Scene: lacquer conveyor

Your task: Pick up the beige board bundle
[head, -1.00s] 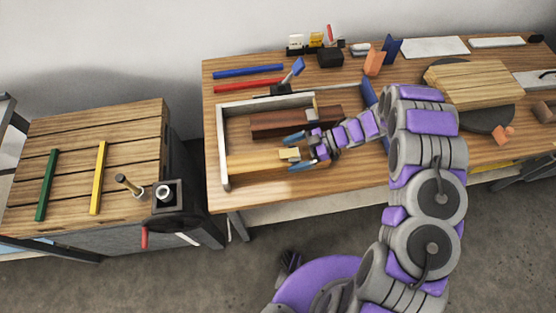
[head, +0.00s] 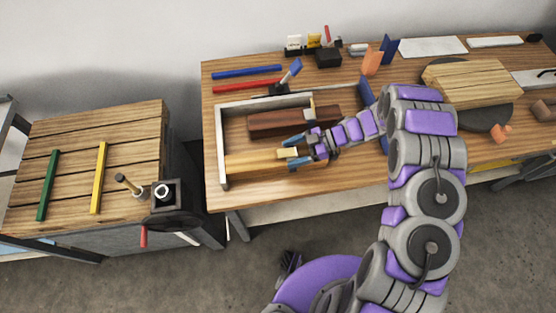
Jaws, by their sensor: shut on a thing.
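The beige board bundle (head: 255,161) lies in the front of a grey-walled holder on the wooden workbench. A small pale block or tab (head: 288,153) shows at its right end. My gripper (head: 296,152) is at this right end, with its blue fingertips closed on the bundle, one behind and one in front. The bundle looks level and low; I cannot tell whether it is clear of the bench. The part between the fingers is partly hidden by my gripper.
A dark red-brown block (head: 280,122) lies just behind the bundle. The grey holder wall (head: 221,150) stands at its left. Blue (head: 246,72) and red (head: 246,86) bars lie farther back. A slatted table (head: 75,205) with a vise stands left, across a gap.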

